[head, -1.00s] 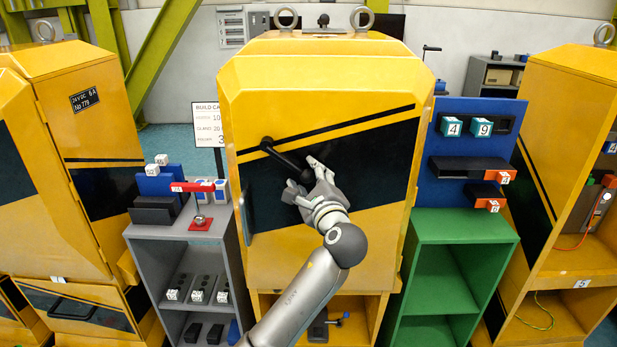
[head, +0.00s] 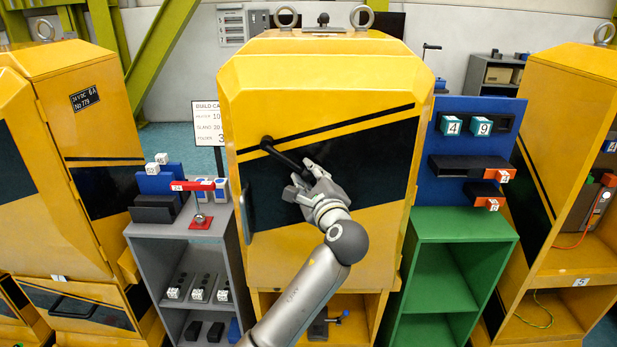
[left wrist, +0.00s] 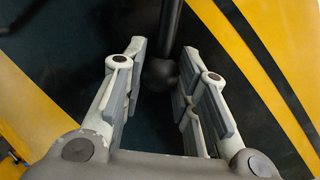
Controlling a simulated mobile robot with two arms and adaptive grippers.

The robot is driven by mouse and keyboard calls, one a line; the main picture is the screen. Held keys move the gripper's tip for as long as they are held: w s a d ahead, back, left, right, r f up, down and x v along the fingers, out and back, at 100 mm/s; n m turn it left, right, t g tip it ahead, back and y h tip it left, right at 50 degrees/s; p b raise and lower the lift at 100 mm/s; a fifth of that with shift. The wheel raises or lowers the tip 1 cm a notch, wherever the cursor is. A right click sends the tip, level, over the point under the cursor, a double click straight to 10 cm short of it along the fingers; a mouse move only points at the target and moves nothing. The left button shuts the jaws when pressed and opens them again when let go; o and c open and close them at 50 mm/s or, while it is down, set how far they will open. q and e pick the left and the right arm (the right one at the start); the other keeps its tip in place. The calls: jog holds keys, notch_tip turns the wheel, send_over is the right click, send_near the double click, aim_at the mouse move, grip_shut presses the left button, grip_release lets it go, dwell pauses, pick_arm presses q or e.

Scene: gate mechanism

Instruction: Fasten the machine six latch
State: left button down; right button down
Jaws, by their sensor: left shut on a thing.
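The latch is a black bar handle (head: 284,157) on the front door of the yellow cabinet (head: 325,85) in the middle. In the head view it slopes down to the right from its pivot. My left gripper (head: 302,178) is at its lower right end and shut on it. In the left wrist view the handle (left wrist: 170,30) comes down from the top to a round knob between the two fingers of the gripper (left wrist: 158,82). The fingers hide the handle's end in the head view. A number six on the cabinet cannot be made out. My right gripper is not in view.
A grey shelf unit (head: 222,260) with a red lever (head: 192,185) stands to the left. A green shelf unit (head: 462,226) with a blue panel (head: 470,145) stands to the right. More yellow cabinets flank these. A dark door grip (head: 247,213) is at the door's left edge.

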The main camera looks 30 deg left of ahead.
pick_arm(q)
jog(key=r+n+p, duration=0.1)
jog(key=d+r+n+p, duration=0.1)
jog(key=p, duration=0.1)
jog(key=w+r+n+h+p, duration=0.1)
jog(key=r, duration=0.1)
jog(key=shift+d+r+n+g, duration=0.1)
jog(key=shift+d+n+g, duration=0.2)
jog(key=shift+n, duration=0.1)
jog(key=shift+d+r+n+h+p, duration=0.1)
jog(key=shift+r+n+h+p, duration=0.4)
jog(key=shift+r+n+p, duration=1.1)
jog(key=shift+w+f, duration=0.1)
jog(key=c, duration=1.1)
grip_release()
jog(key=v, duration=0.7)
jog(key=shift+s+d, duration=0.15)
jog(key=shift+s, duration=0.05)
